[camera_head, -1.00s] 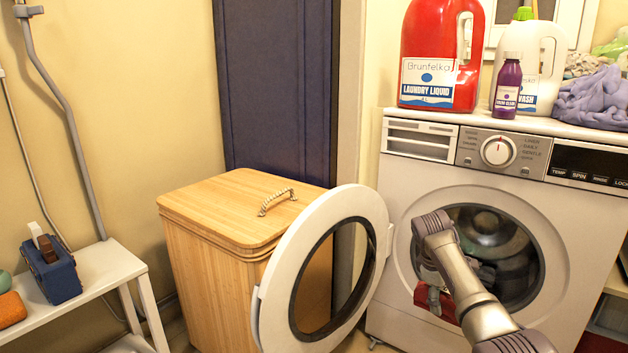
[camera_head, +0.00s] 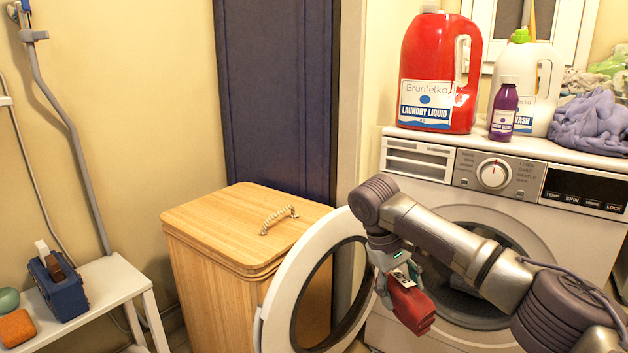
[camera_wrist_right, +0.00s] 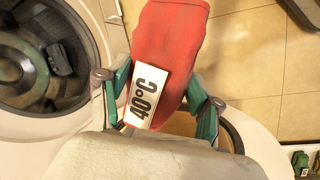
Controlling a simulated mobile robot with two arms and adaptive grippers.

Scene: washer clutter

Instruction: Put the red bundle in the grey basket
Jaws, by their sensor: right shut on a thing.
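The red bundle (camera_head: 411,304) hangs from my right gripper (camera_head: 393,276) in front of the washer, beside the open door. In the right wrist view the red bundle (camera_wrist_right: 170,42) sits between the two green-padded fingers of my right gripper (camera_wrist_right: 165,98), with a white "40°C" tag (camera_wrist_right: 147,94) facing the camera. The gripper is shut on it. My left gripper is not in view. No grey basket can be made out in either view.
The washer's round door (camera_head: 292,277) stands open between the wooden hamper (camera_head: 240,225) and the washer (camera_head: 410,185). The hamper lid is closed. Bottles and a purple cloth (camera_head: 592,122) stand on the washer. A white bench (camera_head: 110,285) is at left. Tiled floor (camera_wrist_right: 255,55) shows clear.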

